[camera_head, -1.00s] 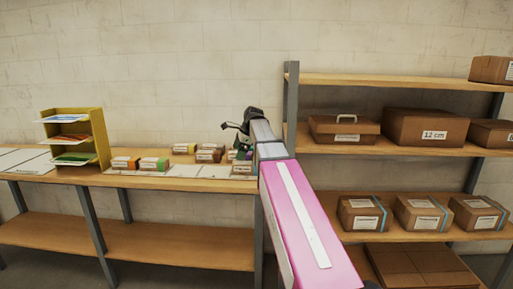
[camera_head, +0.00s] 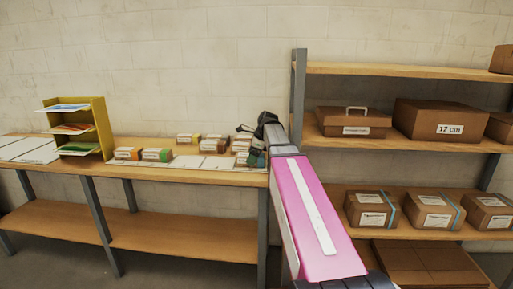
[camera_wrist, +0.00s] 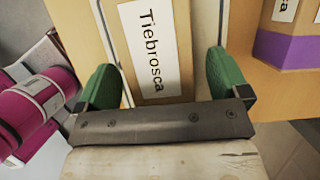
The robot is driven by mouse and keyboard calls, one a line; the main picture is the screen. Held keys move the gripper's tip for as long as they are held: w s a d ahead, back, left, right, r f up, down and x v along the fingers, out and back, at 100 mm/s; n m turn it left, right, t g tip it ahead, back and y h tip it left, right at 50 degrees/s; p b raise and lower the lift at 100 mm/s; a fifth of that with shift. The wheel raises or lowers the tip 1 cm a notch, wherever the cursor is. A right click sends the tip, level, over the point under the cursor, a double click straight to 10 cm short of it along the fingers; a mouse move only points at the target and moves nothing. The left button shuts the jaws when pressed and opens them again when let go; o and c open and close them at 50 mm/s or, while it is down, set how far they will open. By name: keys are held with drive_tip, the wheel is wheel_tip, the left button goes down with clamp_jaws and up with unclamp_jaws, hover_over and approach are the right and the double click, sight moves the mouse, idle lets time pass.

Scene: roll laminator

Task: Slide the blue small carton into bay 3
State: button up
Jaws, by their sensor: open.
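In the wrist view, a brown carton (camera_wrist: 160,45) with a white label reading "Tiebrosca" lies between the green fingers of my gripper (camera_wrist: 160,80). The fingers are open, one on each side, with a gap visible at the left; I cannot tell whether they touch it. No blue shows on its visible part. In the head view my gripper (camera_head: 254,150) is low at the right end of the table, hiding what is under it. I cannot pick out a blue carton or read any bay number. White panels (camera_head: 187,162) lie along the table's front.
Cartons with yellow (camera_head: 188,139), orange (camera_head: 128,153) and green (camera_head: 157,155) ends stand on the table (camera_head: 120,169). A purple-banded carton (camera_wrist: 288,45) is close at the right in the wrist view. A yellow rack (camera_head: 98,128) stands left; a shelf post (camera_head: 299,110) rises right.

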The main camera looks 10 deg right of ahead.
sight(185, 161)
drive_tip(key=shift+x, duration=1)
drive_tip(key=c, duration=1.1)
drive_tip(key=shift+o, duration=0.2)
drive_tip(key=shift+w+a, duration=1.6)
drive_tip(key=shift+a, duration=3.1)
drive_tip(key=shift+w+a, duration=1.55)
drive_tip(key=shift+a, duration=3.15)
drive_tip(key=shift+w+a, duration=1.6)
drive_tip(key=shift+a, duration=3.15)
drive_tip(key=o, duration=1)
